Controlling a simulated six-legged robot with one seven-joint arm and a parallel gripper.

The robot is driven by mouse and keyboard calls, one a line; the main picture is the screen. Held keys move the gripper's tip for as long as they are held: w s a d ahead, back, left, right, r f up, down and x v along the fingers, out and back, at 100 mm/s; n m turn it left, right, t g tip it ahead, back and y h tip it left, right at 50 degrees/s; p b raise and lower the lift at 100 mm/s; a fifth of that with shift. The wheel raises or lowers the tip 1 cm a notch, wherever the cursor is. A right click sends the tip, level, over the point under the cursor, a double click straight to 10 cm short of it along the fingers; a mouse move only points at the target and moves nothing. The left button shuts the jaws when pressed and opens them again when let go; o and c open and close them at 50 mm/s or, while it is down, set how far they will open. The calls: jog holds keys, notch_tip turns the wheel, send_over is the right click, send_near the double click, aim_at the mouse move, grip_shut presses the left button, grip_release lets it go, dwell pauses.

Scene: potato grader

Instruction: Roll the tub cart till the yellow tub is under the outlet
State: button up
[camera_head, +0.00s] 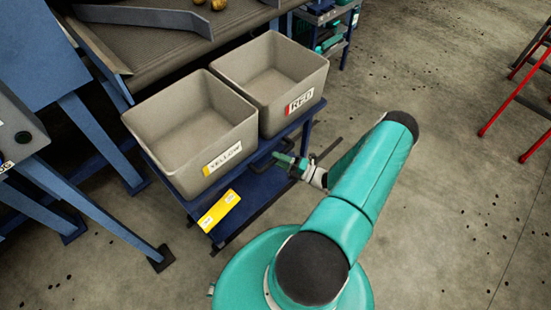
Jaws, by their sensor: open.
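The yellow tub (192,176) is a beige open bin with a YELLOW label, and it looks empty. It stands on the blue tub cart (256,193), beside the matching empty red tub (279,117) with a RED label. The cart stands along the grader's side, with the yellow tub at its nearer left end. My gripper (284,160) is open at the cart's right side, close to a dark bar below the tubs. I cannot tell whether it touches the bar. A sloped metal lip (100,55) on the grader ends near the yellow tub's far left corner; I cannot tell if it is the outlet.
The grader's belt (150,45) carries a few potatoes (218,4) at the top. Blue grader legs (100,140) stand left of the cart. A yellow card (219,211) is on the cart's lower shelf. A red metal frame (510,95) stands far right.

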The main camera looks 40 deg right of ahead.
jog(key=shift+w+a+r, duration=0.15)
jog(key=shift+w+a, duration=0.15)
jog(key=shift+w, duration=0.25)
jog(key=shift+c, duration=0.2)
grip_shut()
jog(key=shift+d, duration=0.1)
